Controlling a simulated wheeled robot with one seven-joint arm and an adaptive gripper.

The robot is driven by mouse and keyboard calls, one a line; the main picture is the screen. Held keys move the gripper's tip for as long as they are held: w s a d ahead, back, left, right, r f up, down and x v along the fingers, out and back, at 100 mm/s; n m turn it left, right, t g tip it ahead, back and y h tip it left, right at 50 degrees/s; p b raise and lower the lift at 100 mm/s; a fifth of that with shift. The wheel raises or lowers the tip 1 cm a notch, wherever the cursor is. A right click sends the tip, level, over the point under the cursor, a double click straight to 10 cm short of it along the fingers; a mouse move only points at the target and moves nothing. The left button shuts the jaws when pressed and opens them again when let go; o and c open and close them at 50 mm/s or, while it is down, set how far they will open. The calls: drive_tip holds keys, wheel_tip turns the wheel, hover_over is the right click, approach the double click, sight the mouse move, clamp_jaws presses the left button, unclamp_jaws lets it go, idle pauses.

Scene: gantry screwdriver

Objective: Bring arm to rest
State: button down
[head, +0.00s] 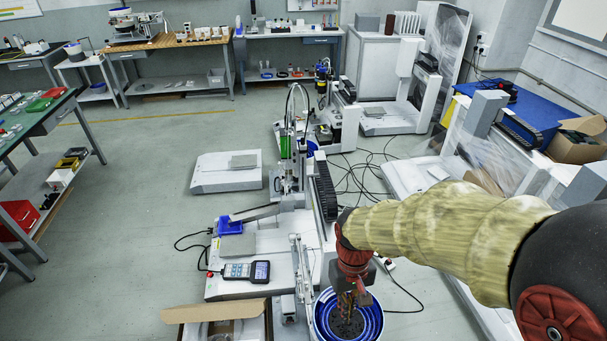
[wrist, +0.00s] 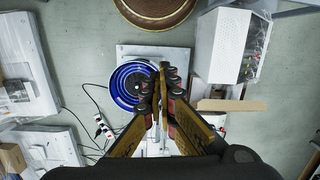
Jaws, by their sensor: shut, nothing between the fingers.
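My arm reaches in from the right side of the head view. My gripper (head: 347,300) hangs down from it, in front of a round blue bowl feeder (head: 374,318). In the wrist view my gripper (wrist: 162,80) has its fingertips together with nothing between them. Below the fingers there, the blue bowl (wrist: 127,86) stands on a white base (wrist: 182,57). I cannot tell how high the fingertips are above the bowl.
The gantry screwdriver machine (head: 290,175) stands left of my arm, with a handheld controller (head: 247,271) on its base. An open cardboard box (head: 215,312) is at the front. White machines and cables lie to the right.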

drive_tip(key=s+d+r+t, duration=0.2)
drive_tip(key=r, duration=0.5)
drive_tip(key=s+d+r+m+t, duration=0.1)
drive_tip(key=s+d+r+t, duration=0.1)
drive_tip(key=r, duration=0.4)
drive_tip(key=s+d+r+m+t, duration=0.1)
drive_tip(key=s+d+r+t, duration=0.1)
drive_tip(key=r, duration=0.5)
drive_tip(key=shift+s+d+r+t, duration=0.4)
drive_tip(key=shift+d+t, duration=0.2)
drive_tip(key=shift+d, duration=0.65)
